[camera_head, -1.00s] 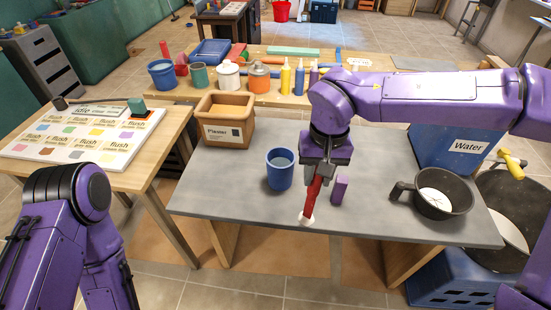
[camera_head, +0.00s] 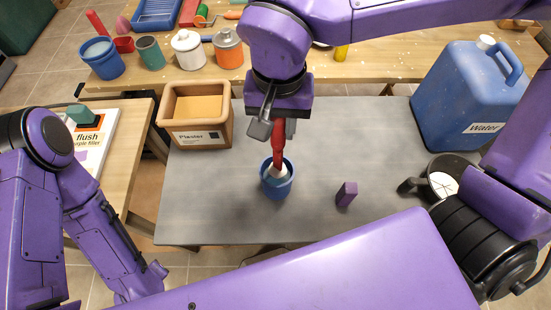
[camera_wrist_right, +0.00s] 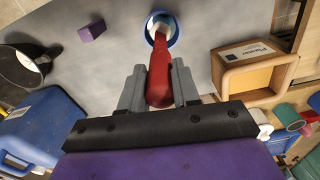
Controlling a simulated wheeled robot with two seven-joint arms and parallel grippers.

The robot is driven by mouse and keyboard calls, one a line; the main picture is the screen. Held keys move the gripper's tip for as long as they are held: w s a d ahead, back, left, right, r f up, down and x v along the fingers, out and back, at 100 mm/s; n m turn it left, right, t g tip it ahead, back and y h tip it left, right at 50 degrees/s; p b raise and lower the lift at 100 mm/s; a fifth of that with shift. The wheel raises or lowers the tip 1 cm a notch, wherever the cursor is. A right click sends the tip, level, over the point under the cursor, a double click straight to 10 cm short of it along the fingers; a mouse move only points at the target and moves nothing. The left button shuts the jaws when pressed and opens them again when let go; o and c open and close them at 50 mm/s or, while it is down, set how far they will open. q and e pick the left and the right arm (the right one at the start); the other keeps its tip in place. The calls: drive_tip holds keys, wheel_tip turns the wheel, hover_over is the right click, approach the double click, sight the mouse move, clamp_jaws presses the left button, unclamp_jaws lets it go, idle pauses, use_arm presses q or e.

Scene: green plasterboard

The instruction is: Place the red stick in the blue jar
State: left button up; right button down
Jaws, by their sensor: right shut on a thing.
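The blue jar (camera_head: 277,183) stands upright on the grey table in the head view. The red stick (camera_head: 278,147), with a pale tip, is held upright by my right gripper (camera_head: 279,128), and its tip is at the jar's mouth. In the right wrist view, the red stick (camera_wrist_right: 159,75) sits between the grey fingers of my right gripper (camera_wrist_right: 158,88), and its pale end lies within the rim of the blue jar (camera_wrist_right: 173,39). How deep the tip reaches is hard to tell. My left arm is at the left, and its fingers do not clearly show.
A purple block (camera_head: 347,194) stands right of the jar. A wooden Plaster box (camera_head: 195,137) is behind left. A blue Water canister (camera_head: 465,95) and a black pan (camera_head: 443,180) are at the right. Pots stand on the back table (camera_head: 375,66).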

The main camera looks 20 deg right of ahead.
sight(277, 155)
drive_tip(key=f, duration=0.2)
drive_tip(key=w+f, duration=0.1)
drive_tip(key=f, duration=0.5)
drive_tip(key=shift+w+f, duration=0.1)
drive_tip(key=shift+w, duration=0.05)
drive_tip(key=f, duration=0.3)
drive_tip(key=shift+s+f+b, duration=0.35)
drive_tip(key=shift+s+f, duration=0.05)
drive_tip(key=shift+w+f, duration=0.15)
drive_tip(key=shift+w, duration=0.05)
drive_tip(key=c, duration=0.8)
unclamp_jaws()
drive_tip(key=shift+f, duration=0.1)
wheel_tip(277, 155, up, 12)
drive_tip(key=shift+r+p, duration=0.15)
drive_tip(key=shift+p, duration=0.2)
